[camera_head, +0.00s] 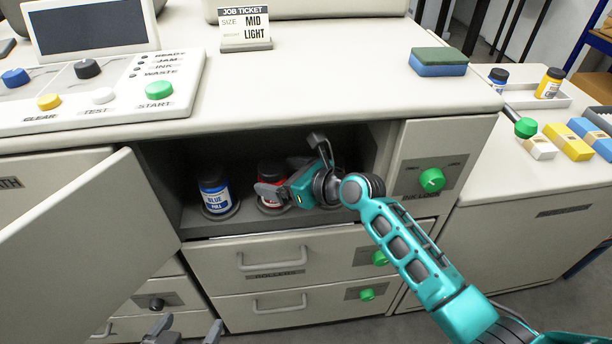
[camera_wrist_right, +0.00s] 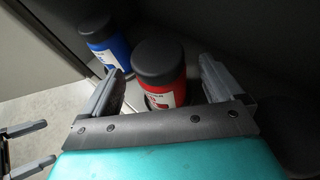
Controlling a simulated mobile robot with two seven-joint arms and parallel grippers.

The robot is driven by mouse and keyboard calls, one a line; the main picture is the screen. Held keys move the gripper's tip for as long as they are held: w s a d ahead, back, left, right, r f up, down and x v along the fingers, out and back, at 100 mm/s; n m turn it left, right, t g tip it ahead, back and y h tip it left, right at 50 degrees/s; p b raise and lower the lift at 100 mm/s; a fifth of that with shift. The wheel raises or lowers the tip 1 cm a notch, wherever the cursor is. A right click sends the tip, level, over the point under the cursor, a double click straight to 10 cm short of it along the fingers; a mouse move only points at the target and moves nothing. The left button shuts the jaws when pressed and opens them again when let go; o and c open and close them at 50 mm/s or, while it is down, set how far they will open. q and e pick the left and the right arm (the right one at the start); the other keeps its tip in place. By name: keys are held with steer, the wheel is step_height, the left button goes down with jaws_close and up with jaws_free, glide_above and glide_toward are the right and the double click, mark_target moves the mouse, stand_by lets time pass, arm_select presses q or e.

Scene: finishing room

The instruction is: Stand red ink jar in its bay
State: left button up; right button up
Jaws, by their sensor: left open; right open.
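The red ink jar (camera_head: 266,173) stands upright with its black cap on inside the open cabinet bay, on what looks like a round dark seat. It is partly hidden by my right gripper in the head view. The right wrist view shows the red jar (camera_wrist_right: 167,92) between the two fingers of my right gripper (camera_wrist_right: 160,73). That gripper (camera_head: 292,172) is open, one finger on each side of the jar; I cannot tell if they touch it. My left gripper (camera_head: 183,331) is open and empty, low in front of the drawers.
A blue ink jar (camera_head: 213,192) stands in the bay left of the red one. The open cabinet door (camera_head: 95,232) swings out at left. Drawers (camera_head: 275,261) lie below, a green knob (camera_head: 431,180) at right. A sponge (camera_head: 438,61) lies on top.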

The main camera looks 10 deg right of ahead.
steer(key=p+v, duration=0.2)
steer(key=v, duration=0.7)
steer(key=s+d+f+n+h, duration=0.2)
steer(key=s+n, duration=0.4)
steer(key=n, duration=0.4)
steer(key=s+d+f+n+h, duration=0.3)
steer(key=s+f+n, duration=0.3)
steer(key=n, duration=0.3)
steer(key=s+d+f+n+t+h, duration=0.1)
steer(key=s+d+f+n, duration=0.3)
steer(key=n, duration=0.6)
step_height(320, 180, down, 2)
steer(key=shift+s+d+f+n+h, duration=0.25)
steer(key=shift+s+d+n+h, duration=0.1)
steer(key=shift+s+h, duration=0.6)
steer(key=shift+s, duration=0.15)
